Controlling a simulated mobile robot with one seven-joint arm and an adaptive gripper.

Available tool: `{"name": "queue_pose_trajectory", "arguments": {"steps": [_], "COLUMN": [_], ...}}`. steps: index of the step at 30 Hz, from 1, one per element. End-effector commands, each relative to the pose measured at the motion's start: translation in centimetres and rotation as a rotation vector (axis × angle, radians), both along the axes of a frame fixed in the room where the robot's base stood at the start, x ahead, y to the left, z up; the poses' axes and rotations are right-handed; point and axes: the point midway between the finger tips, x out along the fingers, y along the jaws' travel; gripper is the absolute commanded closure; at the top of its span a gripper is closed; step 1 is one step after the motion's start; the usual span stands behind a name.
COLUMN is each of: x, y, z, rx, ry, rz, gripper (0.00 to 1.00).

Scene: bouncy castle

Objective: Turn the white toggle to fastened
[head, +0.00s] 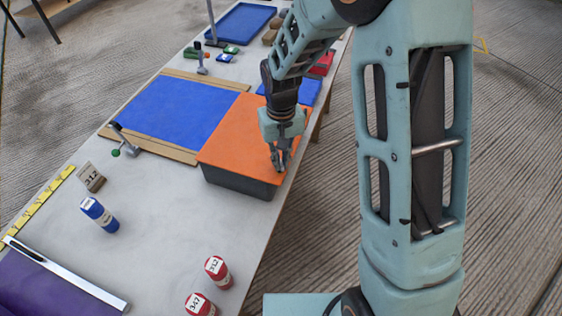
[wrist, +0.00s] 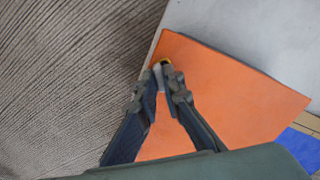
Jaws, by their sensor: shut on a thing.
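An orange panel (head: 240,135) covers the top of a dark grey box (head: 235,184) on the table; the orange surface also shows in the wrist view (wrist: 245,95). My gripper (head: 279,166) points down at the panel's right edge in the head view. In the wrist view my gripper (wrist: 161,76) has its fingertips shut on a small whitish piece, the white toggle (wrist: 158,76), near a corner of the panel. A bit of yellow shows just beyond the fingertips. The fingers hide most of the toggle, and its turn angle cannot be told. In the head view it is hidden.
A blue panel (head: 180,112) with tan borders lies left of the box. A blue canister (head: 99,214), two red canisters (head: 217,272) and a tag marked 312 (head: 91,177) stand towards the front. A blue tray (head: 240,24) lies at the back. Open floor lies right of the table.

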Motion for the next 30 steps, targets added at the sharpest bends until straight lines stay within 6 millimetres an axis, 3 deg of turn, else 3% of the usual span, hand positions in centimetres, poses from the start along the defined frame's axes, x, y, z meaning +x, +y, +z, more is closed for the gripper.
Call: {"name": "queue_pose_trajectory", "arguments": {"steps": [18,30], "x": [0.05,0.07], "y": [0.0,0.0], "z": [0.11,0.13], "rx": [0.001,0.0], "ry": [-0.001,-0.002], "rz": [0.579,0.845], "gripper": [1.0,1.0]}}
